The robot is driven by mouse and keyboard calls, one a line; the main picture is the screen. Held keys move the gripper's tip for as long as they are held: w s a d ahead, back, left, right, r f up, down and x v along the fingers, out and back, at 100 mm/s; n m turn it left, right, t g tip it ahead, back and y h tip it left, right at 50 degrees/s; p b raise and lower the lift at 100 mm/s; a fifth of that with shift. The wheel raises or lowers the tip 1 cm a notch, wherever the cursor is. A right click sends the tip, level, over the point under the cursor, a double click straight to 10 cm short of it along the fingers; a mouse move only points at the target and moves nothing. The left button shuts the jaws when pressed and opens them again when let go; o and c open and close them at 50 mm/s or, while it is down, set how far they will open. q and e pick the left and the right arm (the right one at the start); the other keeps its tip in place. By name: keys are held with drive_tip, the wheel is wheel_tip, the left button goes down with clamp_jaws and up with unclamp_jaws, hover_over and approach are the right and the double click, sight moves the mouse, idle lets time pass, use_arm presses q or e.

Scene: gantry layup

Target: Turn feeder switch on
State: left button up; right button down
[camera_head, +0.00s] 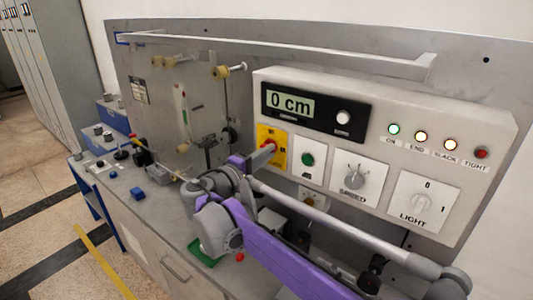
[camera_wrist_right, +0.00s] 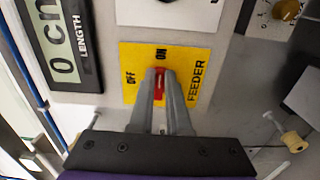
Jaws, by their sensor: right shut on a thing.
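The feeder switch is a yellow plate (camera_head: 264,136) with a red handle on the grey control panel, just below the display. In the right wrist view its plate (camera_wrist_right: 187,55) reads OFF at the left, ON at the top and FEEDER at the right. The red handle (camera_wrist_right: 160,84) stands upright in that view, in line with the ON label. My right gripper (camera_wrist_right: 160,80) is shut on the red handle, one finger on each side. In the head view my right gripper (camera_head: 264,154) reaches the switch from below and partly hides it. My left gripper is not in view.
The display (camera_head: 290,104) reads 0 cm. A green button (camera_head: 307,160), a SPEED knob (camera_head: 354,175) and a LIGHT knob (camera_head: 420,203) sit to the right of the switch. Lamps (camera_head: 421,136) line the panel's upper right. A bench (camera_head: 128,181) with small parts lies at left.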

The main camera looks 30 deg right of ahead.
drive_tip(key=c, duration=0.9)
unclamp_jaws()
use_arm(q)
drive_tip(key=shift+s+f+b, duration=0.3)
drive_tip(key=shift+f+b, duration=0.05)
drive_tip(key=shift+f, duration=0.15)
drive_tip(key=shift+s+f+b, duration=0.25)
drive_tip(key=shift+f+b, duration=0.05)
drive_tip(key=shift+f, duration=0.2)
use_arm(e)
drive_tip(key=shift+v, duration=5.45)
drive_tip(key=shift+f, duration=0.1)
